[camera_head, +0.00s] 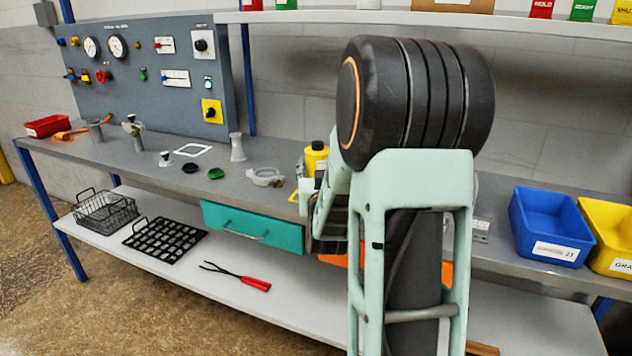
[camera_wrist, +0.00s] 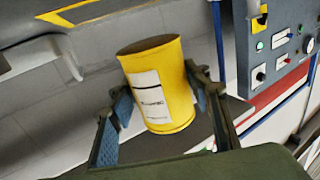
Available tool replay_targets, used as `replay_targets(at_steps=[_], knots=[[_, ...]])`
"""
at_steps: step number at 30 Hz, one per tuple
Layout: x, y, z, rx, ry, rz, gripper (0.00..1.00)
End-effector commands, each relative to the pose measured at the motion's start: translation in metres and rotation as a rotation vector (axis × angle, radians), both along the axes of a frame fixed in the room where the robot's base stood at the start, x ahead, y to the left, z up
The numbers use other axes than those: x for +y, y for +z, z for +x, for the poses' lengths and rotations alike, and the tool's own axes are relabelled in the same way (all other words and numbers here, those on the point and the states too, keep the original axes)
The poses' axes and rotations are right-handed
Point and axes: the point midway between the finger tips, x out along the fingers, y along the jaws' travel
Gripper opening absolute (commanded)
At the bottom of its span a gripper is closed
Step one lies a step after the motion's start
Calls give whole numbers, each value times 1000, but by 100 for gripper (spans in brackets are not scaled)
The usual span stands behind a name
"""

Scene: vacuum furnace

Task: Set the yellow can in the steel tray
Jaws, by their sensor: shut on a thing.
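The yellow can (camera_wrist: 178,88), with a white label and a dark top, is between the two fingers of my gripper (camera_wrist: 159,93) in the wrist view. The fingers press on its left and right sides. The can (camera_head: 316,156) also shows in the head view, over the back of the bench, partly hidden by my arm. I cannot tell whether its base touches the bench. I cannot make out the steel tray for certain; my arm hides part of the bench.
The bench (camera_head: 150,150) holds small fittings and a green cap (camera_head: 215,173) left of my arm. A blue bin (camera_head: 548,226) and a yellow bin (camera_head: 606,236) stand at right. A shelf (camera_head: 560,30) runs above. Below are a wire basket (camera_head: 105,211) and red-handled tongs (camera_head: 255,283).

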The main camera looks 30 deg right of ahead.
Motion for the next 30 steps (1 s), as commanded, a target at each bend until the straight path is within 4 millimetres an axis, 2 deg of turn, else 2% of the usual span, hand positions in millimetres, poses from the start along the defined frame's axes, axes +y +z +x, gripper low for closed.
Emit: replay_targets(at_steps=[2,7,20,21,25,30], knots=[[-7,-8,2,-2,-4,0,10],[-6,-36,2,-2,-2,0,10],[-5,-39,2,-4,-2,-1,10],[-5,-40,2,-1,-2,0,47],[-5,-39,2,0,-2,1,61],[-5,-39,2,0,-2,1,62]])
